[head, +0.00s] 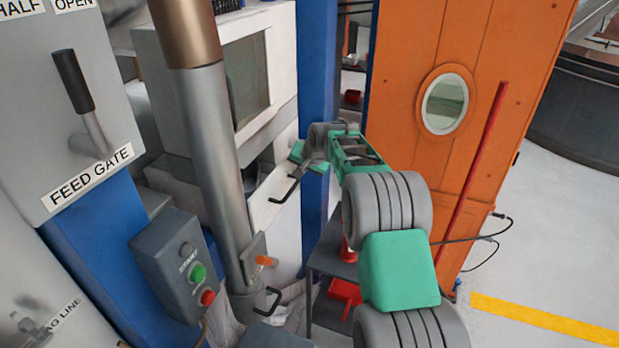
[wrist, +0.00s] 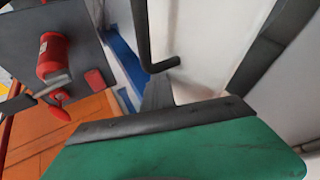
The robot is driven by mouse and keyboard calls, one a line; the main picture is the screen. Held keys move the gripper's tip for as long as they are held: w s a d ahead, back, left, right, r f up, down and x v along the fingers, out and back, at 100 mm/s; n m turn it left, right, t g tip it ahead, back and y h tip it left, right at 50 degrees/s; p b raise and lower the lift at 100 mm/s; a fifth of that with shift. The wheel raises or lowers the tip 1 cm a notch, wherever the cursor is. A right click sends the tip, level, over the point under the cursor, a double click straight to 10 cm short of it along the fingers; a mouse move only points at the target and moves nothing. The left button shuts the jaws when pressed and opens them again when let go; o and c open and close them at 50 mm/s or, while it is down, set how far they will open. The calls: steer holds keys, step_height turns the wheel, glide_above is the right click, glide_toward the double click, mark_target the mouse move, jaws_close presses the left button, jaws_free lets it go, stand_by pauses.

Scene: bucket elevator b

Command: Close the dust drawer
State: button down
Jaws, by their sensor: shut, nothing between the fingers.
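A pale drawer front (head: 270,207) with a black bar handle (head: 286,190) stands on the white machine, left of my arm. It appears to stick out from the cabinet, with a dark gap above and behind it. I take it for the dust drawer; no label is readable. My gripper (head: 299,153) is beside the drawer's upper right, above the handle, partly hidden by my own wrist. In the wrist view my shut, empty gripper (wrist: 157,92) points along a pale panel, near a black handle bar (wrist: 150,45). Contact cannot be told.
A second black handle (head: 265,303) is lower down, near a grey pipe (head: 215,150). A button box (head: 175,268) stands front left. A blue post (head: 316,90) and an orange door (head: 450,130) are behind my arm. A dark table (head: 335,262) with red items is below.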

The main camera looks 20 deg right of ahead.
steer(key=w+a, duration=0.4)
steer(key=a, duration=0.1)
steer(key=shift+w, duration=0.1)
steer(key=shift+w+a+r, duration=0.1)
steer(key=shift+w+a, duration=0.05)
steer(key=shift+a, duration=0.15)
steer(key=shift+a, duration=0.1)
